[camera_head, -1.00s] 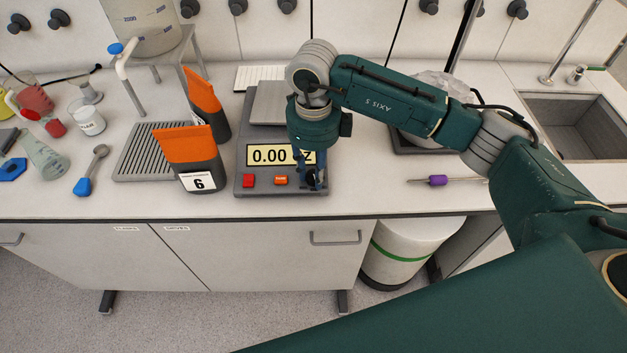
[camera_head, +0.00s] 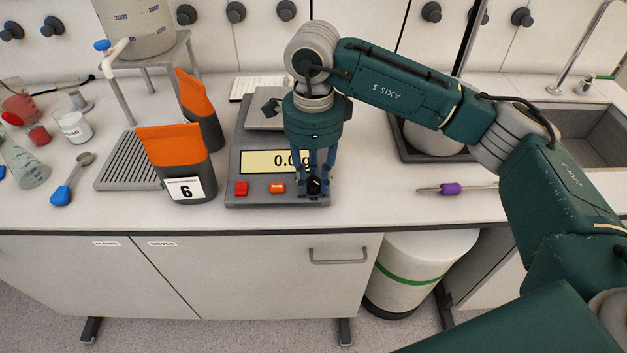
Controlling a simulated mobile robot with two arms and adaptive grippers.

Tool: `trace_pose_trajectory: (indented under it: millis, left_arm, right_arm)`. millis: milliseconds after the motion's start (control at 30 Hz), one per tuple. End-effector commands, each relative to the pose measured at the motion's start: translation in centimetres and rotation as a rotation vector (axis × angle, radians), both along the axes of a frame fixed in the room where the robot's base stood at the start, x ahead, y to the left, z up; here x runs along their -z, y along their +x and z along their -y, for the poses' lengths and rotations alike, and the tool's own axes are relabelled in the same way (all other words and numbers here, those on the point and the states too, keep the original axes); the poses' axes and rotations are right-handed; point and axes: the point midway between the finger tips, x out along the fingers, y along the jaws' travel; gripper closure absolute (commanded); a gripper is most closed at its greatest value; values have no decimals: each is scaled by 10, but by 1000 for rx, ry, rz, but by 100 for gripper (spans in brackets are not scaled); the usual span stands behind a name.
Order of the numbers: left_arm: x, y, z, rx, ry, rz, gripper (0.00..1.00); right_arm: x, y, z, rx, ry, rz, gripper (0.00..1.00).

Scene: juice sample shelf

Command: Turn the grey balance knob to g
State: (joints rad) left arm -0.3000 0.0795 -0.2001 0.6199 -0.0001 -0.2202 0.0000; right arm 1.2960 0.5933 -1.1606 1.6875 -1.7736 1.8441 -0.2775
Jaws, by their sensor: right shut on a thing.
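The grey balance (camera_head: 262,132) stands on the bench, with a yellow display (camera_head: 262,161) whose readout is partly hidden by my gripper; "0.0" and a "g" show. A dark knob (camera_head: 314,187) sits at the balance's front right corner. My right gripper (camera_head: 314,186) points down over that corner, its fingers closed around the knob. A red button (camera_head: 241,188) and an orange button (camera_head: 277,188) are to the left of the knob. My left gripper is not in view.
An orange-topped pouch marked 6 (camera_head: 178,160) stands left of the balance, with a second pouch (camera_head: 203,105) behind it. A grooved tray (camera_head: 128,165) lies further left. A purple-handled tool (camera_head: 451,188) lies right of the balance, in front of a sink (camera_head: 590,130).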

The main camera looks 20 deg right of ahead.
Motion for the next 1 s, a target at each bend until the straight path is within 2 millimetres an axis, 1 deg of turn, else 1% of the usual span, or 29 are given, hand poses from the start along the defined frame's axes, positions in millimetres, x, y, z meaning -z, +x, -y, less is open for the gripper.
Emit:
trace_pose_trajectory:
  millis: [433, 467, 500, 767, 833, 933, 1000]
  left_arm:
    - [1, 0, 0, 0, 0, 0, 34]
    - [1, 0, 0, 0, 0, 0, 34]
    - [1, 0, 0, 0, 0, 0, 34]
    - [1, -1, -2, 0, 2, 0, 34]
    - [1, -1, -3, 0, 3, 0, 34]
    - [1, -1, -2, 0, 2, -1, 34]
    - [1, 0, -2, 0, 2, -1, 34]
  right_arm:
    - [-3, 2, 0, -9, 1, 8, 100]
    - [-3, 2, 0, -9, 1, 8, 70]
    - [-3, 2, 0, -9, 1, 8, 66]
    - [-2, 1, 0, -9, 0, 3, 66]
    - [-4, 1, 0, -9, 1, 4, 66]
    - [-15, 2, 0, -8, 0, 6, 66]
    - [-27, 2, 0, -9, 1, 7, 66]
